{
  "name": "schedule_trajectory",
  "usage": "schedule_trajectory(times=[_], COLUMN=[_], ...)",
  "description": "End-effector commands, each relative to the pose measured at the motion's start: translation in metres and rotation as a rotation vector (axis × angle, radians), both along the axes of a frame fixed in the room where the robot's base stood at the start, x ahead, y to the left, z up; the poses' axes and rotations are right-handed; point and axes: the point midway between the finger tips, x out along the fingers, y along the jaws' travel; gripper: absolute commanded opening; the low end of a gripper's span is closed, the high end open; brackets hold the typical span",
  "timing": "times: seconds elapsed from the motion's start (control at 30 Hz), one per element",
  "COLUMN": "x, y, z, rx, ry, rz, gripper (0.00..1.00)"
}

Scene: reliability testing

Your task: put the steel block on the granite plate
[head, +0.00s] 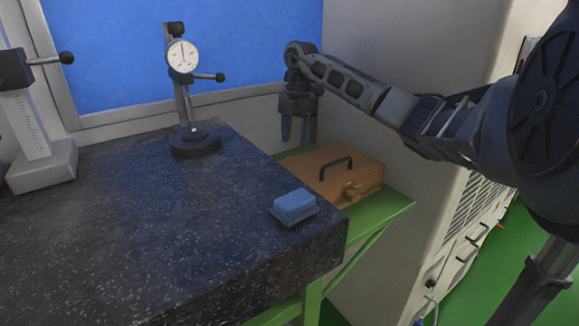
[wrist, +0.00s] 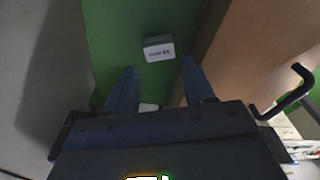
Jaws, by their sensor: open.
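The steel block (wrist: 159,48) shows in the wrist view as a small grey block with dark marks on its face, lying on a green surface. It is beyond my fingertips and roughly between their lines, not touching them. I cannot make it out in the head view. My gripper (head: 296,138) is open and empty, pointing down behind the wooden case; its two fingers also show in the wrist view (wrist: 160,78). The granite plate (head: 130,235) is the dark speckled slab filling the left and middle of the head view.
A blue block-like item (head: 294,206) sits near the plate's right corner. A dial gauge stand (head: 193,140) and a height gauge (head: 42,165) stand on the plate. A wooden case (head: 325,172) with a dark handle lies on the green stand (head: 390,208). The plate's middle is clear.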

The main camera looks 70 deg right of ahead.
Motion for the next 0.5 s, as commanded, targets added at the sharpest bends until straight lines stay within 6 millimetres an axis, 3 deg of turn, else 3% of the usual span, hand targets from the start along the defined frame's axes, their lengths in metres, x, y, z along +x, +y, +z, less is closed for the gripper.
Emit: schedule_trajectory(times=[0.33,0.5], x=[0.002,0.003], y=[0.005,0.008], z=[-0.03,-0.055], rx=[0.004,0.004], ry=[-0.003,-0.003], rz=[0.003,0.003], gripper=[0.53,0.53])
